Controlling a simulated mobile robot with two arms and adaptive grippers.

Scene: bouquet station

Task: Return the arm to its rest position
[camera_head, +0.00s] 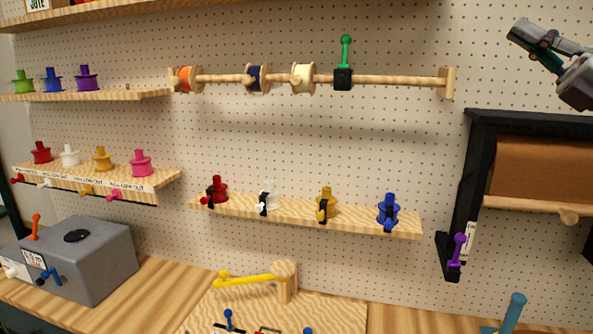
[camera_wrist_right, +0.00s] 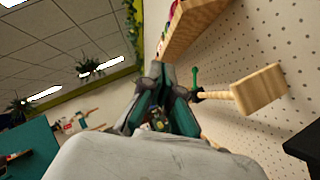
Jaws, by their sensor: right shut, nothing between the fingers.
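My right gripper (camera_head: 522,34) is at the upper right of the head view, raised in front of the pegboard and above the black-framed paper roll holder. It is shut and empty. In the right wrist view its fingers (camera_wrist_right: 158,115) point away from the camera, with the wooden ribbon rod's end block (camera_wrist_right: 258,92) to their right. They look apart from the rod, though the exact gap is hard to judge. My left gripper is in neither view.
The ribbon rod (camera_head: 400,79) carries several spools and a black clamp with a green knob (camera_head: 345,52). The brown paper roll (camera_head: 540,168) is below my right gripper. Small shelves (camera_head: 300,215) hold coloured pegs. A grey box (camera_head: 85,258) stands on the bench at left.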

